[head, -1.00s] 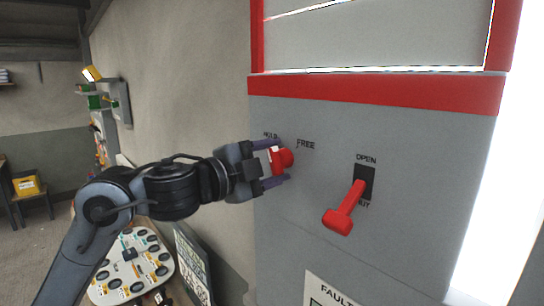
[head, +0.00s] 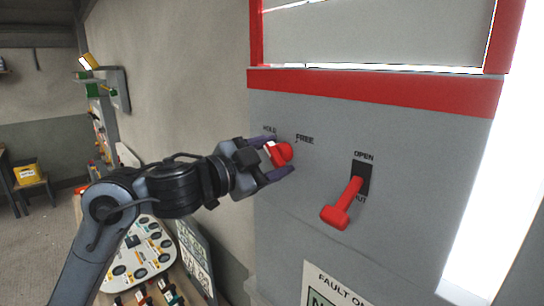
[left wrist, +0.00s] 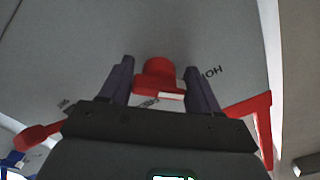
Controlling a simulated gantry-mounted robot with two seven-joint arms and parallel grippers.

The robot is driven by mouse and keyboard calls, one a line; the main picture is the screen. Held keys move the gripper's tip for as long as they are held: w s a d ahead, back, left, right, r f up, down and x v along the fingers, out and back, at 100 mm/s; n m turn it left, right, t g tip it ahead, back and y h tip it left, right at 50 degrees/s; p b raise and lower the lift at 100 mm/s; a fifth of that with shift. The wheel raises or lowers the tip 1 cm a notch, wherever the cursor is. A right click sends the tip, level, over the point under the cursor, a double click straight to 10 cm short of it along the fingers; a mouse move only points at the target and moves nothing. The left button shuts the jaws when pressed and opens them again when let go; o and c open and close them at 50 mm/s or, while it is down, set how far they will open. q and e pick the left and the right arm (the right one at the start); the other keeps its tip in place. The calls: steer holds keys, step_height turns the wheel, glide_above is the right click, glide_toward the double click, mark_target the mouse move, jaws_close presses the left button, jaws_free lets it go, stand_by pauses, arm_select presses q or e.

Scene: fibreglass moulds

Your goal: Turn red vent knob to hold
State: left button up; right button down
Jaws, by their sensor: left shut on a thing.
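The red vent knob (head: 280,153) sits on the grey panel, below the HOLD and FREE labels. A white mark shows on its left side. My left gripper (head: 279,158) comes from the left, one finger above the knob and one below, shut on it. In the left wrist view the knob (left wrist: 159,75) stands between the two fingers, with its white mark at the near right and the HOLD lettering beyond the right finger. I cannot tell exactly which label the mark points to. My right gripper is not in view.
A red frame (head: 375,90) runs above. A board with round parts (head: 140,255) lies at lower left. The panel between knob and lever is clear.

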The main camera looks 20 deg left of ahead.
arm_select(q)
steer(key=o, duration=1)
steer(key=shift+c, duration=0.2)
steer(key=shift+s, duration=0.1)
steer(key=shift+s+a, duration=0.2)
steer(key=b+v, duration=0.3)
steer(key=v, duration=0.7)
steer(key=shift+s, duration=0.1)
